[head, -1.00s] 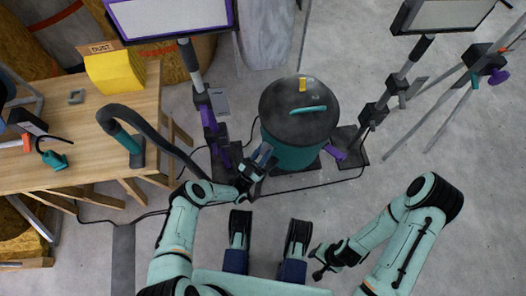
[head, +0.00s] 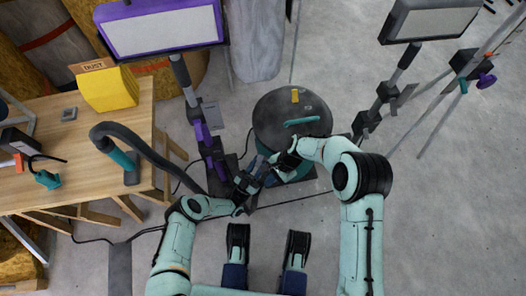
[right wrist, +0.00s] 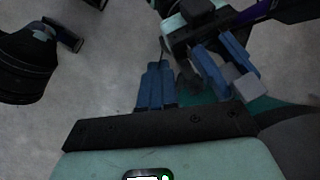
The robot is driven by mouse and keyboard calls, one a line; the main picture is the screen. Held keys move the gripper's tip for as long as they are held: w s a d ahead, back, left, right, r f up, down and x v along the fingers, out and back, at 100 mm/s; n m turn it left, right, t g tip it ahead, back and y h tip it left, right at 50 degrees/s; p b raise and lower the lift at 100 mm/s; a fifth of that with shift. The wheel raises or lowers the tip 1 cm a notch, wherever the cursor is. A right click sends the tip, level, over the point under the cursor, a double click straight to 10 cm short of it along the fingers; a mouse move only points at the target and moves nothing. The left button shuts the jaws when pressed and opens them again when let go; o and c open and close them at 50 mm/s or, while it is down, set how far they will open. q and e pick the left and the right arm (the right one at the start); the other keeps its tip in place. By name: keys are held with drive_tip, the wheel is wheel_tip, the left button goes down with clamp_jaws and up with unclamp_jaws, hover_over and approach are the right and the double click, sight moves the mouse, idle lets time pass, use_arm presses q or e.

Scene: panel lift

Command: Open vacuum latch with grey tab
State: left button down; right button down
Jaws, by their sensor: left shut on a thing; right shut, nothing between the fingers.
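The vacuum is a teal drum (head: 262,146) with a dark round lid (head: 275,112), a teal handle and a yellow tab on top. In the right wrist view a small grey block, apparently the grey tab (right wrist: 246,87), sits at the tips of blue fingers. Those fingers belong to my left gripper (head: 260,163), also in the right wrist view (right wrist: 222,68), shut on what looks like this tab at the drum's near left side. My right gripper (head: 272,168) is close beside it, shut and empty; its blue fingers (right wrist: 156,84) show. The latch itself is mostly hidden by the grippers.
A purple-framed panel on a stand (head: 160,33) rises left of the vacuum; a dark-framed panel (head: 430,20) stands right. A wooden table (head: 85,170) at left holds a yellow dust box (head: 105,88) and a hose (head: 150,140). Cables cross the floor.

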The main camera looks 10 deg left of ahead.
use_arm(q)
drive_tip(key=shift+w+r, duration=0.1)
drive_tip(key=shift+r, duration=0.05)
use_arm(e)
drive_tip(key=w+a+r, duration=0.4)
drive_tip(key=a+r, duration=0.2)
drive_tip(key=r, duration=0.1)
drive_tip(key=w+d+r+n+t+h, duration=0.1)
drive_tip(key=w+d+r+n+h, duration=0.25)
drive_tip(key=w+r, duration=0.45)
approach(262, 159)
drive_tip(key=w+f, duration=0.1)
drive_tip(key=w+d+f, duration=0.1)
drive_tip(key=f, duration=0.1)
drive_tip(key=shift+w+d+f, duration=0.1)
drive_tip(key=shift+f, duration=0.05)
drive_tip(key=shift+s+a+f, duration=0.25)
drive_tip(key=shift+s+f, duration=0.15)
drive_tip(key=shift+s, duration=0.05)
drive_tip(key=shift+s+a+f, duration=0.3)
drive_tip(key=shift+s+f, duration=0.15)
drive_tip(key=shift+s, duration=0.05)
drive_tip(key=shift+s+a+f, duration=0.25)
drive_tip(key=shift+s+f, duration=0.15)
